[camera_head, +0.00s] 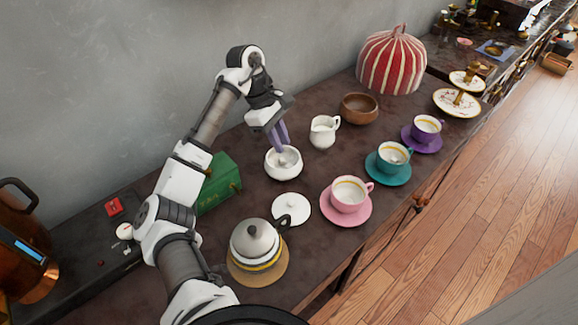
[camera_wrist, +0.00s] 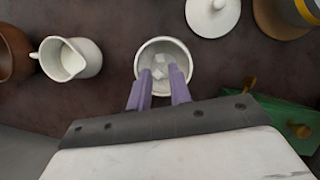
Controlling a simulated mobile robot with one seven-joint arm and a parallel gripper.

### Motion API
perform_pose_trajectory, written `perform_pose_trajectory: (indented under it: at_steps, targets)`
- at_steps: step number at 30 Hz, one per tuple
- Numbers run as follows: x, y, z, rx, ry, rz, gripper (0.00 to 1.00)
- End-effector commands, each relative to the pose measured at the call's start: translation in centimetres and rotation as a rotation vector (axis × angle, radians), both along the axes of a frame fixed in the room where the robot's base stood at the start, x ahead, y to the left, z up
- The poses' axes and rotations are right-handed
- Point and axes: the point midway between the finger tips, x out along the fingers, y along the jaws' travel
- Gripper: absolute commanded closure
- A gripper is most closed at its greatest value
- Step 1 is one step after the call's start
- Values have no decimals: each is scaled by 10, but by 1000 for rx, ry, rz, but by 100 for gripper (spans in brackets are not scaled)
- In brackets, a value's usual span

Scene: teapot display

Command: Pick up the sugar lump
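Several white sugar lumps (camera_wrist: 160,72) lie in the white sugar bowl (camera_head: 283,172), which stands uncovered on the dark counter. The bowl also shows in the wrist view (camera_wrist: 163,44), where the lumps are seen from above. My gripper (camera_head: 283,147) points down into the bowl with its purple fingers. In the wrist view my gripper (camera_wrist: 159,85) has its two fingers apart, with the tips over the near part of the bowl. Lumps show between and just beyond the tips, and none is clearly held. In the head view the fingers partly hide the bowl's inside.
A white lid (camera_head: 291,209) lies in front of the bowl. A cream jug (camera_head: 322,133) stands behind right, a green box (camera_head: 217,187) to the left. A teapot (camera_head: 254,245), a pink cup (camera_head: 349,193) and a wooden bowl (camera_head: 359,108) stand around.

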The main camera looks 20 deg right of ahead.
Motion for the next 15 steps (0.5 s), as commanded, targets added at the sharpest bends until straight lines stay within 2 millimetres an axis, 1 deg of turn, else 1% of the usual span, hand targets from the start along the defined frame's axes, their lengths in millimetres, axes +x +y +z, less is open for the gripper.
perform_pose_trajectory:
  at_steps: [1,3,8,15]
  targets:
    - [-2,-2,-7,-2,2,-1,80]
    - [-4,-3,-13,-2,1,0,80]
    - [-5,-5,-22,-2,0,1,80]
    - [-9,-8,-56,-1,-1,1,80]
